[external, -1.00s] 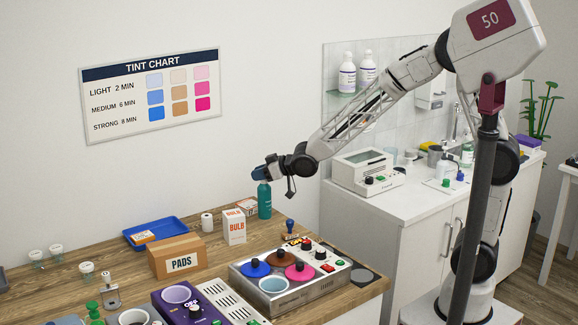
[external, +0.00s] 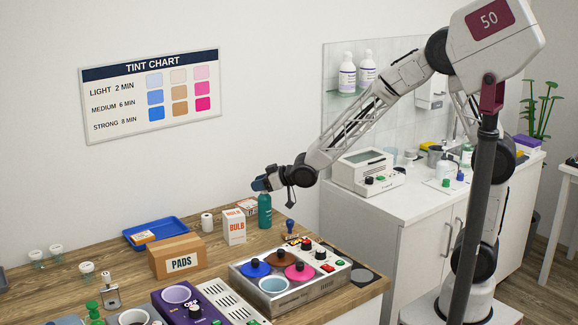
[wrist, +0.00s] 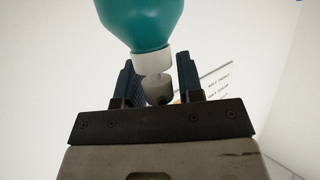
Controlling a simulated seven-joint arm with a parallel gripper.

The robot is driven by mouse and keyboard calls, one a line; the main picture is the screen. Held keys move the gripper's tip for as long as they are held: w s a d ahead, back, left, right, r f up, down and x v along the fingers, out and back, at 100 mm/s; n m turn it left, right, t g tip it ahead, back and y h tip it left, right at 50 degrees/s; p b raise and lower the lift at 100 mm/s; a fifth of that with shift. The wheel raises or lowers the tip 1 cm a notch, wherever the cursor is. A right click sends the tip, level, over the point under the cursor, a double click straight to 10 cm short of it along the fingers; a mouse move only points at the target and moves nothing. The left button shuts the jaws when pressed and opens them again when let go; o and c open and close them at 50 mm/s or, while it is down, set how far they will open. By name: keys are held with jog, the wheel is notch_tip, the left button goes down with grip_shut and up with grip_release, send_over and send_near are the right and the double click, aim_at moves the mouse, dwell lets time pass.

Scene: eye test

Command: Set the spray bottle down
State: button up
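The spray bottle (external: 265,211) is teal and stands upright near the back of the wooden counter. Its base looks level with the counter top, though contact is hard to confirm. In the wrist view its teal body (wrist: 140,22) is at the top, with a white collar (wrist: 152,62) below it. My gripper (external: 261,183) is at the bottle's top. In the wrist view my gripper (wrist: 157,72) has a finger on each side of the bottle's neck and head. A narrow gap shows on the right side, so the fingers look open around it.
The BULB box (external: 234,227), a stamp (external: 290,228) and a small carton (external: 247,206) stand close to the bottle. The PADS box (external: 177,257) and a blue tray (external: 155,231) are further left. A metal warmer with coloured lids (external: 300,271) is in front.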

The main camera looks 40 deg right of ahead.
jog(key=shift+o, duration=0.9)
jog(key=shift+r, duration=0.2)
jog(key=v, duration=1.2)
jog(key=shift+d, duration=0.1)
jog(key=s+d+r+m+g+h, duration=0.1)
jog(key=s+d+r+m+h, duration=0.15)
jog(key=d, duration=0.75)
jog(key=s+d+r+m+g+h, duration=0.15)
jog(key=s+d+h, duration=0.25)
jog(key=d, duration=0.6)
jog(key=s+d+m+g+h, duration=0.1)
jog(key=s+d+m+g, duration=0.1)
jog(key=s+d, duration=0.4)
jog(key=s+d+m+g, duration=0.1)
jog(key=s+d+g, duration=0.2)
jog(key=s, duration=1.1)
jog(key=d, duration=0.3)
jog(key=shift+s+d+m+g+h, duration=0.25)
jog(key=shift+m+g+h, duration=0.1)
jog(key=shift+m, duration=0.05)
